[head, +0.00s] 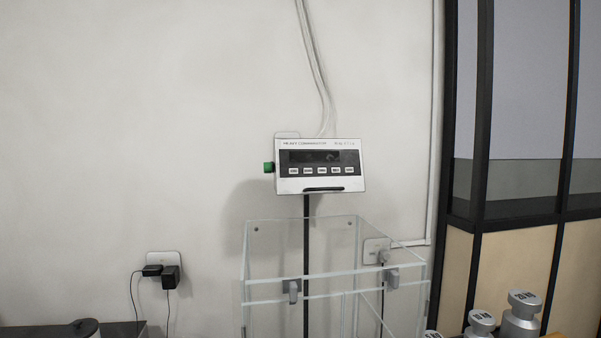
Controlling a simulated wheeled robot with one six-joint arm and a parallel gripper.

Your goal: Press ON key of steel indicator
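The steel indicator (320,187) is a light metal box on a dark post, near the middle of the head view. Its dark display (315,156) looks blank. A row of several pale keys (321,171) runs below the display; their labels are too small to read, so I cannot tell which is ON. A green knob or plug (268,167) sticks out of its left side. My gripper is not in view.
A clear glass enclosure (270,262) with grey latches stands below the indicator. Several steel weights (521,318) stand at the lower right. A wall socket with black plugs (170,277) is at the left. Cables hang above the indicator. A black-framed partition (482,110) stands at the right.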

